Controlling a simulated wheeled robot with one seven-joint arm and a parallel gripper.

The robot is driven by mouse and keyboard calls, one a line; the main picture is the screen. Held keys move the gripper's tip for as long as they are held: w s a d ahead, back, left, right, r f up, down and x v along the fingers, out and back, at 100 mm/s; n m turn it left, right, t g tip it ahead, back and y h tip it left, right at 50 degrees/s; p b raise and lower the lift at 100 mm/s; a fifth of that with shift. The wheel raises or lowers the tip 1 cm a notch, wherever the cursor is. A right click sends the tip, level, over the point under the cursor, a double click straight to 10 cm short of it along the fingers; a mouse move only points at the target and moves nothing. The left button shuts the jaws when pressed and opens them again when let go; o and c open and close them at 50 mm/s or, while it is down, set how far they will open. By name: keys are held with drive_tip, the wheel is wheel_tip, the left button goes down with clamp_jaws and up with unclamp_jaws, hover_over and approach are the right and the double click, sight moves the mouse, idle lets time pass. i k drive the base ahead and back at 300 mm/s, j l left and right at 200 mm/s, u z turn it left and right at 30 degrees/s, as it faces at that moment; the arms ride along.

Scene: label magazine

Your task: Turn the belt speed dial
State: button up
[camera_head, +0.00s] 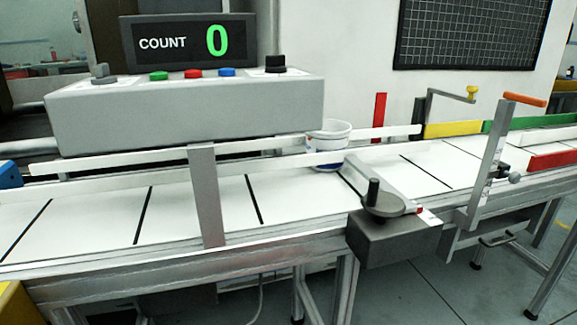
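A dark grey selector-like knob (103,74) sits at the left end. The labels on both plates are too small to read, so I cannot tell for sure which is the belt speed dial. My gripper is not in view.
Green (158,76), red (193,73) and blue (227,72) buttons sit between the knobs. A COUNT display (188,41) reads 0 behind them. A white cup (328,142) stands on the belt. A crank (384,204) and an upright lever (489,160) stand at the front right.

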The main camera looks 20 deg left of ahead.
sight(275, 64)
drive_tip(key=u, duration=1.5)
